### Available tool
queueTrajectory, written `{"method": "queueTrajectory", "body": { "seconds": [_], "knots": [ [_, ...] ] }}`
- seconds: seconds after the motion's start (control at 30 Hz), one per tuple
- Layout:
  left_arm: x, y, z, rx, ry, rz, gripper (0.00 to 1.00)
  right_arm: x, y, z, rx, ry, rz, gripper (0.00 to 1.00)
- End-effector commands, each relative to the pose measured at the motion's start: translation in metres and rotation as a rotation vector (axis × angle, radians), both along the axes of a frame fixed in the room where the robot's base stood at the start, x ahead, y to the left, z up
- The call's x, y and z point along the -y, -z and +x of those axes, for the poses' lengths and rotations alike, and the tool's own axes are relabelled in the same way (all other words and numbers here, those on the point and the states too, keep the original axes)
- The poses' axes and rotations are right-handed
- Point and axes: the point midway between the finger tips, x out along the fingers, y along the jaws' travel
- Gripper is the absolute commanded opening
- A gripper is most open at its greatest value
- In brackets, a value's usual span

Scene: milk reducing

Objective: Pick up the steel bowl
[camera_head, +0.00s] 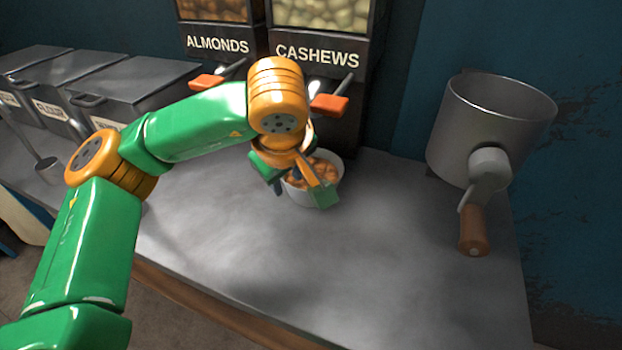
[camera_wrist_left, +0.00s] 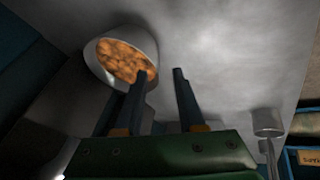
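The steel bowl (camera_head: 300,198) is pale and round and holds brown nuts. It stands upright on the counter (camera_head: 250,245) below the dispensers. It also shows at the upper left of the left wrist view (camera_wrist_left: 149,42). My left gripper (camera_head: 302,192) is at the bowl and hides part of it. In the left wrist view its two fingers (camera_wrist_left: 160,72) are apart with nothing held between them. One finger overlaps the bowl's rim and nuts; the other shows outside the bowl. I cannot tell whether either finger touches it. My right gripper is not in view.
Almond (camera_head: 217,45) and cashew (camera_head: 317,52) dispensers with orange handles stand close behind the bowl. A large metal pot with a wooden crank handle (camera_head: 490,110) is at the right. Lidded metal bins (camera_head: 135,85) line the left. The counter's front middle is clear.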

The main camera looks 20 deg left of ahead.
Motion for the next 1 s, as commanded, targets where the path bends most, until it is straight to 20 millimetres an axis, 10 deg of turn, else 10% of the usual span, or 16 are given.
{"method": "queueTrajectory", "body": {
  "seconds": [0.57, 0.73, 1.0],
  "knots": [
    [-0.015, 0.045, 0.03, 0.0, 0.001, 0.001, 0.39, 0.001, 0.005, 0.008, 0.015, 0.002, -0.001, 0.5],
    [-0.015, 0.045, 0.03, 0.0, 0.002, 0.002, 0.0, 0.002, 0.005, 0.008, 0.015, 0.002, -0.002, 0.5],
    [-0.015, 0.045, 0.03, 0.0, 0.002, 0.002, 0.0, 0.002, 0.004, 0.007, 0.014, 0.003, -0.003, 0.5]
  ]
}}
